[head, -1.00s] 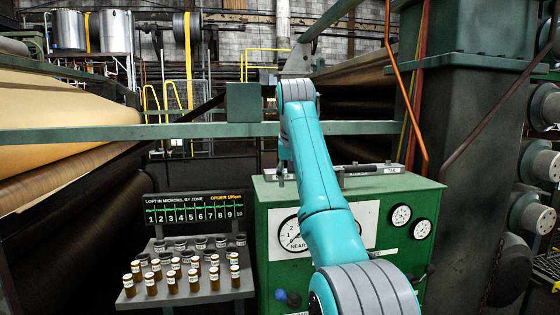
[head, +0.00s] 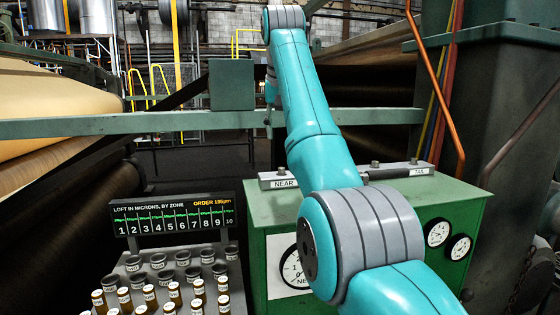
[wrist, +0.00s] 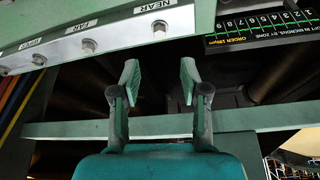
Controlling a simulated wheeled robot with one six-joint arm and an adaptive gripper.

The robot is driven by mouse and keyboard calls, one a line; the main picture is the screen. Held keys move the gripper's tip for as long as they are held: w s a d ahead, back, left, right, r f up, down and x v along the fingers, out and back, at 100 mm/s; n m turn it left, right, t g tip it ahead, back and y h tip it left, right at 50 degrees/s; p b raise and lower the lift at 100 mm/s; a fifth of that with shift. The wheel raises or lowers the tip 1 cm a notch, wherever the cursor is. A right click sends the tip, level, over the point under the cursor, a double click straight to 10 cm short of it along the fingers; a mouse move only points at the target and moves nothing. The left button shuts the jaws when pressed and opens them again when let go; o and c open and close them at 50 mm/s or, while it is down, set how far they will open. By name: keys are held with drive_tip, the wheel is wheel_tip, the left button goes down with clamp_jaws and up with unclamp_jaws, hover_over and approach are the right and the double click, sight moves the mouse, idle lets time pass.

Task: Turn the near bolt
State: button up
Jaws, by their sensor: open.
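The near bolt (wrist: 159,30) is a small round-headed bolt under a NEAR label on a pale grey bar, in the upper middle of the wrist view. My gripper (wrist: 160,75) is open and empty, its two fingers pointing towards the bar. The bolt lies beyond the fingertips, between their lines, and apart from them. In the head view the bar (head: 400,173) lies along the top of the green cabinet, with the NEAR label (head: 285,184) at its left end. My arm hides part of the bar there.
A far bolt (wrist: 88,45) and another bolt (wrist: 38,58) sit farther left on the bar in the wrist view. A green beam (head: 180,124) crosses behind the cabinet (head: 262,240). A zone display (head: 178,214) and a rack of vials (head: 160,290) stand left.

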sight(282, 168)
drive_tip(key=x, duration=1)
drive_tip(key=shift+w+f, duration=0.1)
drive_tip(key=shift+f, duration=0.1)
drive_tip(key=shift+c, duration=0.3)
clamp_jaws()
